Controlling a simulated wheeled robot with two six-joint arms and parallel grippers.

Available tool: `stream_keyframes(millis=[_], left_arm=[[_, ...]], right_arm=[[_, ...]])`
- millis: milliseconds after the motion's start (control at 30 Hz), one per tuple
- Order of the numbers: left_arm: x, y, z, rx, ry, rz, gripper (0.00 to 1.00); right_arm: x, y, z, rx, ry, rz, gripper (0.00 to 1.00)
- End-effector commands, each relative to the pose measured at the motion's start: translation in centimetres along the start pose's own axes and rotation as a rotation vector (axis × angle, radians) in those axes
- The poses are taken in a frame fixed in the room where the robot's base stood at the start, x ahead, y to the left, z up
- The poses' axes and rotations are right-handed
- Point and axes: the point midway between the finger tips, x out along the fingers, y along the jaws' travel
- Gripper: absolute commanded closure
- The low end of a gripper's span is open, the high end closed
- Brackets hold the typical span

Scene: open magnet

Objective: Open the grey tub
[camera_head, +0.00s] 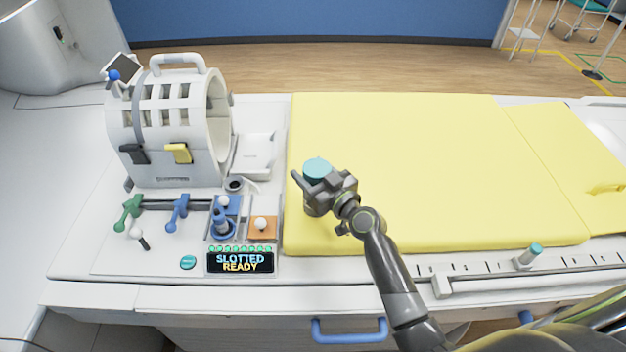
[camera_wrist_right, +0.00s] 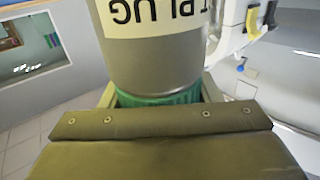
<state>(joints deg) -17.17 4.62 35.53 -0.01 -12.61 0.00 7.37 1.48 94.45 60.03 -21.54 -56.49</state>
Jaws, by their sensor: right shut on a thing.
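The grey tub (camera_wrist_right: 150,60) fills the upper middle of the right wrist view, with a pale label whose letters appear upside down. Its teal-green lid (camera_wrist_right: 158,98) sits between the fingers of my right gripper, against the tub's body. In the head view the lid (camera_head: 318,167) shows as a teal disc at the gripper, over the left part of the yellow mat. My right gripper (camera_head: 322,185) is shut around the lid end. The gripper hides most of the tub in the head view, and I cannot tell whether it touches the mat. My left gripper is not in view.
The yellow mat (camera_head: 420,150) is otherwise clear. Left of it stand a white slatted coil (camera_head: 170,120), a white tray (camera_head: 255,155), and a panel with levers and a display (camera_head: 240,262) reading "SLOTTED READY".

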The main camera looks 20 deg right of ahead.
Motion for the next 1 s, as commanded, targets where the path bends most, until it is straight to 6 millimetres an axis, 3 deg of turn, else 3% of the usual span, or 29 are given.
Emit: stream_keyframes(millis=[300,533,767,1000], left_arm=[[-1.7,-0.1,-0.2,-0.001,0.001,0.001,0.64],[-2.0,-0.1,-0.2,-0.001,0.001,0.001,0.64],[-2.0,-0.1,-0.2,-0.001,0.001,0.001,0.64],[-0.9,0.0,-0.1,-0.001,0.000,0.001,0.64]], right_arm=[[0.0,0.0,-5.4,-0.006,0.009,0.002,1.00],[0.1,0.0,-8.6,-0.004,0.010,0.000,1.00],[-0.1,0.0,-9.7,-0.002,0.006,0.001,1.00],[-2.4,0.2,-8.2,-0.003,0.005,-0.005,1.00]])
